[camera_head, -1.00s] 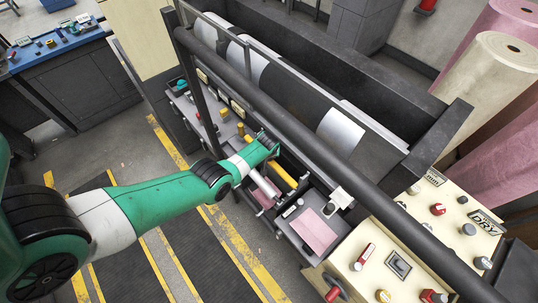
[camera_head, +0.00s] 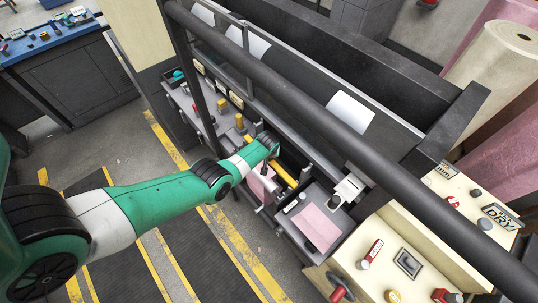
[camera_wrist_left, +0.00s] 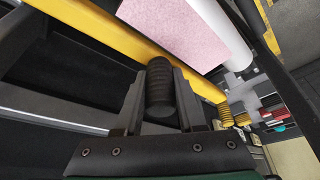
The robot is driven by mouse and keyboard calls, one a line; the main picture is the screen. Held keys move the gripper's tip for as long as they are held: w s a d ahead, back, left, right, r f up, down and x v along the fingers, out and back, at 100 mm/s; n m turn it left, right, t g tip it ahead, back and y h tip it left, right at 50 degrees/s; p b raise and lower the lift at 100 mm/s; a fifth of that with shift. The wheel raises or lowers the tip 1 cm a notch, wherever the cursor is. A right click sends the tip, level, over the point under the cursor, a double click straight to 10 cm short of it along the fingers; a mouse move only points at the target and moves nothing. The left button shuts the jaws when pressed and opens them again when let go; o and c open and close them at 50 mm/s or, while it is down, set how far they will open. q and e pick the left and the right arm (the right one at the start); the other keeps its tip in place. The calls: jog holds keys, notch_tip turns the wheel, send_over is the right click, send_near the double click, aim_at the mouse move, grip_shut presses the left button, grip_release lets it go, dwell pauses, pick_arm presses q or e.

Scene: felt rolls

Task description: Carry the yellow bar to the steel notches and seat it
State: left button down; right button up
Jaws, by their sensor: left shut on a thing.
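In the left wrist view the bar (camera_wrist_left: 110,38) runs diagonally across the top and beyond my fingertips. My left gripper (camera_wrist_left: 157,97) is shut on a black ribbed grip (camera_wrist_left: 160,88) that meets the bar. The bar's far end is partly hidden by the roll and the frame edge. I cannot make out the steel notches with certainty. My right gripper is not in view.
A tray with a pink sheet (camera_head: 317,228) stands to the right. A thick dark rail (camera_head: 300,103) crosses above. The cream control panel (camera_head: 395,255) is at lower right.

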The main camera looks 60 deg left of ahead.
pick_arm(q)
jog(key=shift+f+b, duration=0.5)
jog(key=shift+c, duration=2.2)
grip_release()
jog(key=p+v, duration=1.1)
jog(key=p, duration=0.3)
jog(key=shift+d+r, duration=0.15)
jog(key=shift+r, duration=0.15)
